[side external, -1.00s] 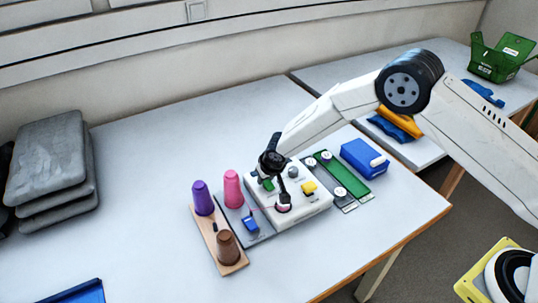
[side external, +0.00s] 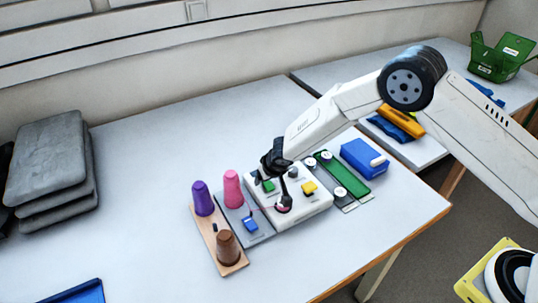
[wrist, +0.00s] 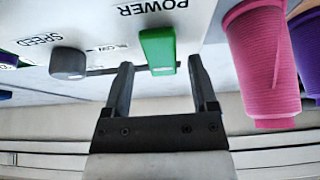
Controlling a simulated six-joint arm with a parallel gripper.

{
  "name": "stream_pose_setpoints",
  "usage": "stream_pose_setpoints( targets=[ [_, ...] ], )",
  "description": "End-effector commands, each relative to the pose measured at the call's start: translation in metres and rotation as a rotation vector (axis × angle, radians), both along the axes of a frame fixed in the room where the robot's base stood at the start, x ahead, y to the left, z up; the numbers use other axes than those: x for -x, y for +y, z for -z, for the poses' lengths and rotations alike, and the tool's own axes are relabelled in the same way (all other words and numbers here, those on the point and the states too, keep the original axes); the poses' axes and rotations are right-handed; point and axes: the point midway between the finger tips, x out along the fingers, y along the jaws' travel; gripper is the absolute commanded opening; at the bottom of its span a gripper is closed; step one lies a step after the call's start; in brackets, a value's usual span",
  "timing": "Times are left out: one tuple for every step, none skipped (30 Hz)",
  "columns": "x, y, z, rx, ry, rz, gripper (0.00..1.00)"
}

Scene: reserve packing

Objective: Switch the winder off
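The winder is a white box (side external: 312,211) on the table in the side external view. Its green power switch (wrist: 157,50) stands under the word POWER in the wrist view; it also shows small beside my gripper in the side external view (side external: 268,185). My gripper (wrist: 160,66) is open, with one finger on either side of the green switch. Nothing is gripped, and I cannot tell whether a finger touches the switch. A grey speed knob (wrist: 68,62) is to the left in the wrist view. A yellow button (side external: 309,187) is on the winder's top.
Pink (side external: 233,189), purple (side external: 203,198) and brown (side external: 228,248) cones stand left of the winder. The pink cone is close right of my fingers in the wrist view. A blue box (side external: 364,157) and green strip (side external: 343,180) lie right.

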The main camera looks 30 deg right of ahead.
Motion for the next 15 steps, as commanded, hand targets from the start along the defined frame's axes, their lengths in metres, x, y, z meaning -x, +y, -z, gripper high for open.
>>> stream_pose_setpoints(
  targets=[
    [0.0002, 0.0008, 0.0000, 0.000, 0.000, -0.001, 0.74],
    [0.0003, 0.0010, 0.0000, 0.000, 0.000, -0.001, 0.74],
    [0.0004, 0.0012, 0.0002, -0.001, 0.000, -0.003, 0.74],
    [0.0004, 0.0014, 0.0002, -0.001, 0.000, -0.003, 0.74],
    [0.0004, 0.0016, 0.0002, -0.001, 0.000, -0.003, 0.74],
    [0.0005, 0.0017, 0.0003, -0.001, 0.000, -0.003, 0.74],
    [0.0007, 0.0018, 0.0002, -0.001, 0.000, -0.003, 0.74],
    [0.0007, 0.0019, 0.0001, -0.001, 0.000, -0.004, 0.74],
    [0.0009, 0.0021, -0.0002, -0.001, 0.000, -0.004, 0.74],
    [0.0010, 0.0021, -0.0006, -0.001, 0.000, -0.004, 0.74],
    [0.0012, 0.0022, -0.0012, -0.001, 0.000, -0.004, 0.74],
    [0.0017, 0.0023, -0.0022, -0.001, 0.000, -0.004, 0.74],
    [0.0020, 0.0024, -0.0031, -0.001, 0.000, -0.004, 0.74],
    [0.0026, 0.0024, -0.0041, -0.001, 0.000, -0.004, 0.74],
    [0.0036, 0.0024, -0.0057, -0.001, 0.000, -0.005, 0.74]
  ],
)
